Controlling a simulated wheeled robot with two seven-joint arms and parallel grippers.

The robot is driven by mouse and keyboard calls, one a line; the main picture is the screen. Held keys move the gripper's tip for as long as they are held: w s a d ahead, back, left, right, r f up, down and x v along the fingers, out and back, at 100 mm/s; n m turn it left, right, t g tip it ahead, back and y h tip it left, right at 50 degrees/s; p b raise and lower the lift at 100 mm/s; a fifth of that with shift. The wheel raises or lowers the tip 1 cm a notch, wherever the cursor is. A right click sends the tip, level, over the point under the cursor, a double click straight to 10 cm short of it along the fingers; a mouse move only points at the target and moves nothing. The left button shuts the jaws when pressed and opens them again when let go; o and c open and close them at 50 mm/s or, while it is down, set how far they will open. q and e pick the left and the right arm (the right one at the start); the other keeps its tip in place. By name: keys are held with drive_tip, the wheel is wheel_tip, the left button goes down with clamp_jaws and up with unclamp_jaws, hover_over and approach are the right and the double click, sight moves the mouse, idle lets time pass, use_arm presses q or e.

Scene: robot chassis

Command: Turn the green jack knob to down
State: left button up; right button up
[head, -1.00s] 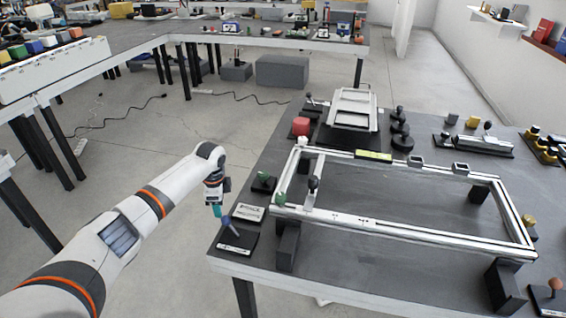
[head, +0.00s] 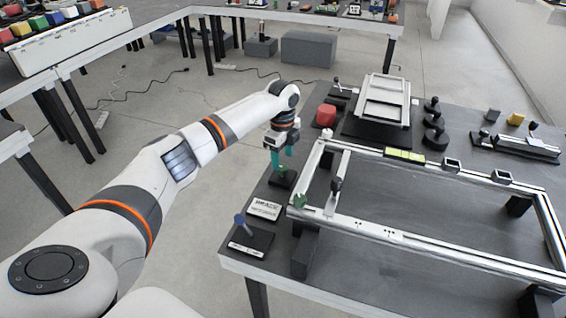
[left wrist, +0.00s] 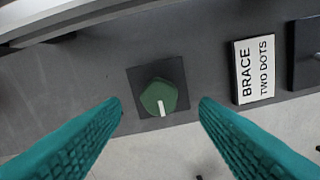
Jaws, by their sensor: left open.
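The green jack knob (left wrist: 158,97) is a green faceted knob on a dark square base (left wrist: 178,68). In the left wrist view its white mark points toward the bottom of the picture, slightly right. In the head view the knob (head: 281,171) is near the table's left edge, partly hidden by my gripper. My left gripper (head: 276,158) has teal fingers and hangs just above it. In the left wrist view the open fingertips (left wrist: 160,104) are apart on both sides of the knob, with nothing between them gripped. My right gripper is not in view.
A sign reading BRACE TWO DOTS (left wrist: 254,70) lies beside the knob. A blue-topped lever (head: 240,220) stands nearer the table's front corner. A raised white metal frame (head: 400,238) with a green piece (head: 299,200) at its corner stands close by. A red block (head: 325,115) is behind.

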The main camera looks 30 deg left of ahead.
sight(283, 167)
use_arm(q)
drive_tip(key=shift+f, duration=1.75)
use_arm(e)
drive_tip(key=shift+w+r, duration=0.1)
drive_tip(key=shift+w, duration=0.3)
use_arm(q)
drive_tip(key=c, duration=1)
drive_tip(key=shift+o, duration=0.2)
drive_tip(key=shift+r+n+p, duration=0.15)
drive_tip(key=shift+n+p, duration=0.45)
drive_tip(key=shift+p, duration=0.35)
drive_tip(key=shift+d+r+n+p, duration=0.1)
drive_tip(key=shift+n+p, duration=1)
drive_tip(key=shift+p, duration=0.1)
drive_tip(key=n+p, duration=0.3)
drive_tip(key=n, duration=0.1)
drive_tip(key=shift+n, duration=0.3)
drive_tip(key=n+p, duration=0.3)
drive_tip(key=n, duration=0.2)
drive_tip(key=shift+f+n+p, duration=0.2)
drive_tip(key=shift+n+p, duration=0.65)
drive_tip(key=shift+n, duration=1.55)
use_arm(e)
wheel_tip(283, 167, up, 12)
